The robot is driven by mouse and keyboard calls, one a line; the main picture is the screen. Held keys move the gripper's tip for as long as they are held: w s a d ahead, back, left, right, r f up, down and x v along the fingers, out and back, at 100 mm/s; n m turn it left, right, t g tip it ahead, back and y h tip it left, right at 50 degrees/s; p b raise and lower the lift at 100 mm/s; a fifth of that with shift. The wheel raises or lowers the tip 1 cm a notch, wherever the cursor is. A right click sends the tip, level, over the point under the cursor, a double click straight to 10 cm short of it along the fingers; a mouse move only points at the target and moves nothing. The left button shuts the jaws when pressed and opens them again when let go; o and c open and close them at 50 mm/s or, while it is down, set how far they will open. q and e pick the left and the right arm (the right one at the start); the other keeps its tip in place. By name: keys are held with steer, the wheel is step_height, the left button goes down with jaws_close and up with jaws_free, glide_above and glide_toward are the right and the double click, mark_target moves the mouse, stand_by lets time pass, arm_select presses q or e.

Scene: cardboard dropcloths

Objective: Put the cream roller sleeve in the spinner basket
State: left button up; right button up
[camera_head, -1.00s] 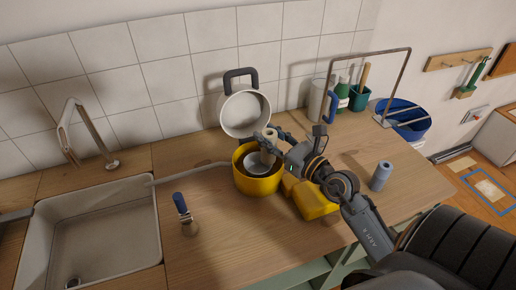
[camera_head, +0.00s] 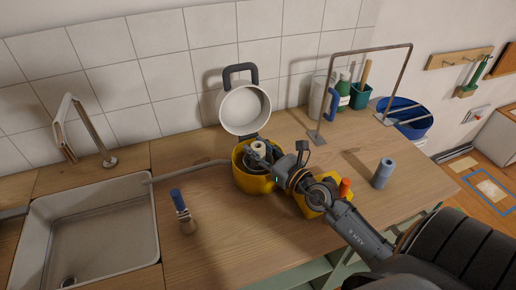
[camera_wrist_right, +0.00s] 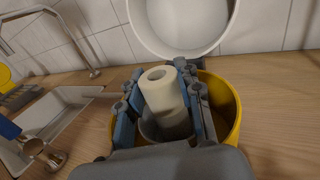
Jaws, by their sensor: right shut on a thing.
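The cream roller sleeve (camera_wrist_right: 162,90) stands nearly upright between the fingers of my right gripper (camera_wrist_right: 158,100), which is shut on it. In the head view the sleeve (camera_head: 258,147) shows its top end above the yellow spinner (camera_head: 252,184). Its lower end is down in the grey inner basket (camera_wrist_right: 170,130); whether it touches the bottom is hidden. The fingers of my right gripper (camera_head: 262,155) are also inside the spinner's rim. The white lid (camera_head: 245,109) with a dark handle stands open behind. My left gripper is not in view.
A blue-grey roll (camera_head: 383,173) stands at the right. A sink (camera_head: 92,225) is at the left. A metal frame (camera_head: 403,75), bottles and a blue bucket (camera_head: 408,124) are at the back right.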

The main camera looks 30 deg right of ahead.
steer(key=o, duration=0.9)
steer(key=shift+c, duration=0.2)
steer(key=shift+r, duration=0.15)
steer(key=shift+s+d, duration=0.1)
steer(key=shift+s, duration=0.15)
steer(key=s+d+b, duration=0.1)
steer(key=s+b, duration=0.4)
steer(key=s, duration=0.6)
steer(key=shift+s+d, duration=0.2)
steer(key=shift+d, duration=0.2)
